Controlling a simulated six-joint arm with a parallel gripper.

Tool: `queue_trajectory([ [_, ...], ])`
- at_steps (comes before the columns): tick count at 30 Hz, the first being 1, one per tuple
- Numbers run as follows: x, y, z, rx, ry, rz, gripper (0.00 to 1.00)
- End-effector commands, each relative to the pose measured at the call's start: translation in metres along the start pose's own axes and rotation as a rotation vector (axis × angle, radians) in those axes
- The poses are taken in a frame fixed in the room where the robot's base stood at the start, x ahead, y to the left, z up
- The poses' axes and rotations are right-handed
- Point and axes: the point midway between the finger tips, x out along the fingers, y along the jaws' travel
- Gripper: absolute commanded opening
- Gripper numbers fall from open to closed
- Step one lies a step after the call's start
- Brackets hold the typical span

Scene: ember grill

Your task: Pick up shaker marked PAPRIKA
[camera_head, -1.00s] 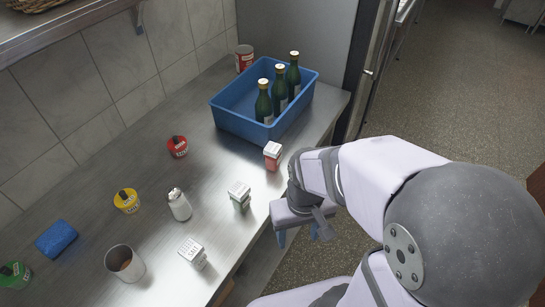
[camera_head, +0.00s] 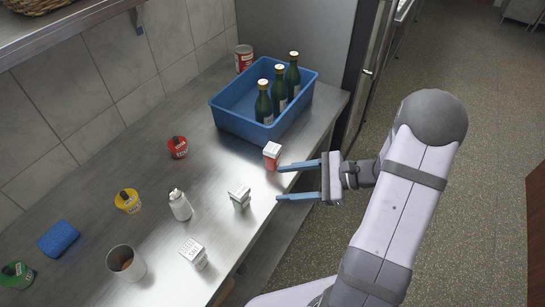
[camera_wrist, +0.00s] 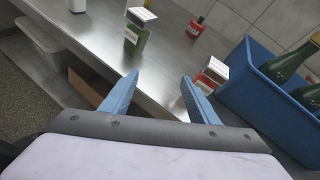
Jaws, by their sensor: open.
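A shaker with a white top and red body (camera_head: 271,156) stands upright near the counter's right edge, by the blue crate. Its lettering is too small to read, but it is the only red-bodied shaker. It also shows in the wrist view (camera_wrist: 212,75), just beyond the right finger. My gripper (camera_head: 279,182) is open and empty at the counter edge, its blue fingers pointing left. Its upper fingertip is close to the red shaker; I cannot tell whether they touch. In the wrist view, the space between the fingertips (camera_wrist: 160,80) shows only bare counter.
A green-bodied shaker (camera_head: 240,198) and a salt-coloured white shaker (camera_head: 194,253) stand nearer the front. The blue crate (camera_head: 228,121) with green bottles is behind the red shaker. A white bottle (camera_head: 180,205), red tub (camera_head: 177,147) and metal cup (camera_head: 125,263) stand farther left.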

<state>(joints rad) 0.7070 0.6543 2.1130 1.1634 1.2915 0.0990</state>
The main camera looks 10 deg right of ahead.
Motion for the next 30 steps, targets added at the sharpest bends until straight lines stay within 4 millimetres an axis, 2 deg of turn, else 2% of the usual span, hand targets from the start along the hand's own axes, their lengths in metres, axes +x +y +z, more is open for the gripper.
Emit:
queue_trajectory([
  [1, -0.005, -0.014, -0.013, 0.067, -0.047, -0.086, 0.55],
  [2, 0.0, -0.017, -0.016, 0.097, -0.084, -0.108, 0.55],
  [6, -0.003, -0.04, -0.017, 0.22, -0.224, -0.224, 0.55],
  [11, -0.011, -0.057, -0.016, 0.296, -0.327, -0.303, 0.55],
  [19, -0.015, -0.065, -0.012, 0.329, -0.367, -0.332, 0.55],
  [30, 0.004, -0.072, -0.006, 0.328, -0.365, -0.33, 0.55],
])
